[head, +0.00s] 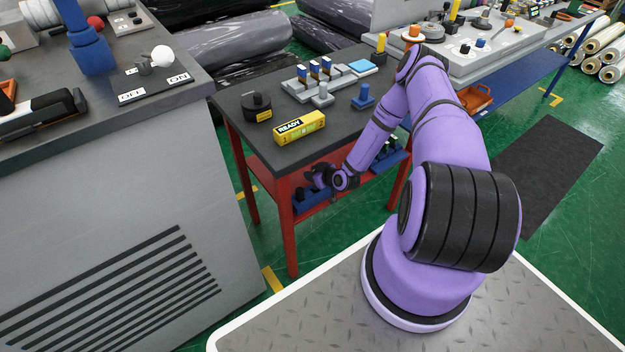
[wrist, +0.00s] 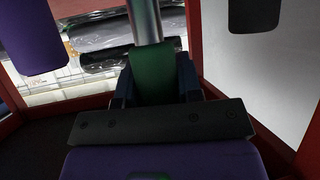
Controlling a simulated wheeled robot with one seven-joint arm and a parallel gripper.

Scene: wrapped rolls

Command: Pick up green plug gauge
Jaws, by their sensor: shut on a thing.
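The green plug gauge shows in the wrist view as a green handle (wrist: 152,78) with a bright metal cylinder above it in the picture. My gripper (head: 319,178) is at the lower shelf of the red table, just above a blue holder (head: 311,199). It is shut on the green handle. Dark blue parts flank the handle closely in the wrist view. I cannot tell whether the gauge is still seated in the holder. In the head view the gauge is hidden at my gripper.
The red table leg (head: 286,235) stands close to my gripper. A grey cabinet (head: 110,215) is at left.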

